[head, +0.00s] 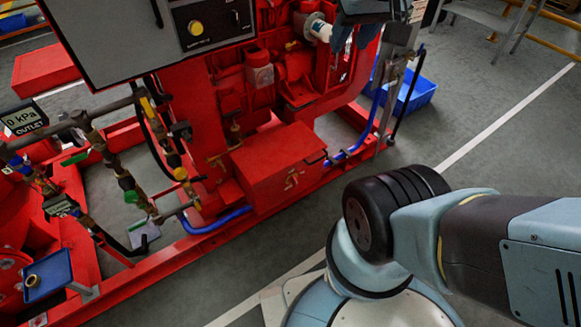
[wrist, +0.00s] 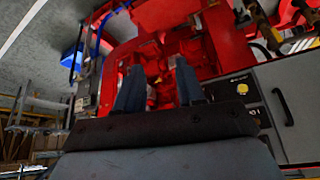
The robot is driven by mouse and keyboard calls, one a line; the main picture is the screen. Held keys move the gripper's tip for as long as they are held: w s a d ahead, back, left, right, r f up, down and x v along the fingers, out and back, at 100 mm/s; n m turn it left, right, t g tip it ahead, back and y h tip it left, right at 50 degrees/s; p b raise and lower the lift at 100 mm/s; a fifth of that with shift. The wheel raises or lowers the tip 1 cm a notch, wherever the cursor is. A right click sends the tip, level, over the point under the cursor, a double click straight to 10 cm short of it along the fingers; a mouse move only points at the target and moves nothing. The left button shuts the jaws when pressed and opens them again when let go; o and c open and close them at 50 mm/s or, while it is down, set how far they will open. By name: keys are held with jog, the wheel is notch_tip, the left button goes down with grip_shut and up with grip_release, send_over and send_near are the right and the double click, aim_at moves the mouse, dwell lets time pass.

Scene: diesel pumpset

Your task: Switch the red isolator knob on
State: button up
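I cannot pick out the red isolator knob for certain against the red pumpset (head: 225,105) in either view. My gripper (head: 354,44) is at the top of the head view, in front of the red engine parts, partly cut off by the frame edge. In the wrist view, my gripper (wrist: 159,80) shows two blue-grey fingers standing apart with a clear gap and nothing held between them. The fingers point towards the red machinery (wrist: 155,55); I cannot tell whether they touch anything.
A grey control panel (head: 110,35) with a yellow button (head: 196,27) stands left of my gripper. A red box (head: 270,160) sits on the frame below. Pipes and valves (head: 125,180) crowd the left. A blue bin (head: 413,92) lies behind. Floor at right is open.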

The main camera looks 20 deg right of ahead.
jog(key=w+a+f+m+g+y, duration=0.35)
jog(key=w+f+g+y, duration=0.2)
jog(key=w+f, duration=0.3)
jog(key=m+t+y, duration=0.8)
jog(key=m+y, duration=0.1)
jog(key=m, duration=0.8)
send_over(296, 182)
jog(key=s, duration=0.1)
notch_tip(296, 182, down, 36)
notch_tip(296, 182, down, 11)
jog(key=s+d+m+t+h, duration=0.2)
jog(key=m+t+h, duration=0.2)
jog(key=m, duration=0.1)
jog(key=s+d+f+m+h, duration=0.1)
jog(key=s+f+m+h, duration=0.3)
jog(key=f, duration=0.5)
jog(key=s+d+f+m+h, duration=0.1)
jog(key=s+f+m+h, duration=0.15)
jog(key=s+f, duration=0.45)
jog(key=shift+t, duration=0.35)
jog(key=x, duration=1.6)
jog(key=shift+s+d+f, duration=0.15)
jog(key=shift+d+f, duration=0.15)
jog(key=shift+f, duration=0.05)
jog(key=shift+c, duration=0.4)
